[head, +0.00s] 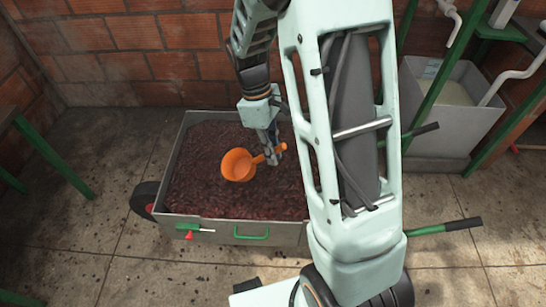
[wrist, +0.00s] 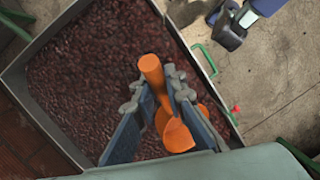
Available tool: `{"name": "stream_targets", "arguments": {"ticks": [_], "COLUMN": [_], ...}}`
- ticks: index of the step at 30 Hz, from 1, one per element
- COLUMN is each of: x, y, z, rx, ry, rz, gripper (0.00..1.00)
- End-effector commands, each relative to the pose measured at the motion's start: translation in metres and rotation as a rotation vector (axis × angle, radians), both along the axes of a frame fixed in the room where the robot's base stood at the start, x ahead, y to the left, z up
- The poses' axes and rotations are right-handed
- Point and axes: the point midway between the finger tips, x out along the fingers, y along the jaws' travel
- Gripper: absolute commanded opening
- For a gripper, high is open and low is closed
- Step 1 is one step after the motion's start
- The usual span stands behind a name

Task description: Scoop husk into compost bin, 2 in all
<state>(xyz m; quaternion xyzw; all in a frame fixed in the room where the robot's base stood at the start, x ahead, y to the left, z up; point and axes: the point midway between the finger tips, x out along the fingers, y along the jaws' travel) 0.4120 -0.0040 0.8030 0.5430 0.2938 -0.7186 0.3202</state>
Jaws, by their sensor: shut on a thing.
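A grey metal cart (head: 185,219) holds a wide bed of dark red husk (head: 215,195). It also shows in the wrist view, with its rim (wrist: 185,38) around the husk (wrist: 95,60). My gripper (head: 272,153) is over the cart and shut on the handle of an orange scoop (head: 238,165). In the wrist view the scoop handle (wrist: 150,66) stands between the fingers of my gripper (wrist: 156,84). The scoop's bowl looks empty in the head view. I cannot tell whether it touches the husk. I cannot identify a compost bin for certain.
A grey tank (head: 447,118) with pale contents stands at the right by the brick wall, near green frame legs (head: 437,75). The cart has a side wheel (head: 146,199) and handles (head: 448,227) sticking out right. Concrete floor (head: 95,150) lies clear at the left.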

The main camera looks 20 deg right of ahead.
Motion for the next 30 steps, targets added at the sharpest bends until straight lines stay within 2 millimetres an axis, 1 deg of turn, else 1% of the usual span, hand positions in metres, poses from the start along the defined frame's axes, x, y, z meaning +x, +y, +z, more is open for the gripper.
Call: {"name": "stream_targets", "arguments": {"ticks": [8, 30], "x": [0.0, 0.0], "y": [0.0, 0.0], "z": [-0.017, -0.091], "rx": [0.001, 0.001], "ry": [0.001, 0.002], "rz": [0.0, 0.0], "gripper": [0.0, 0.0]}}
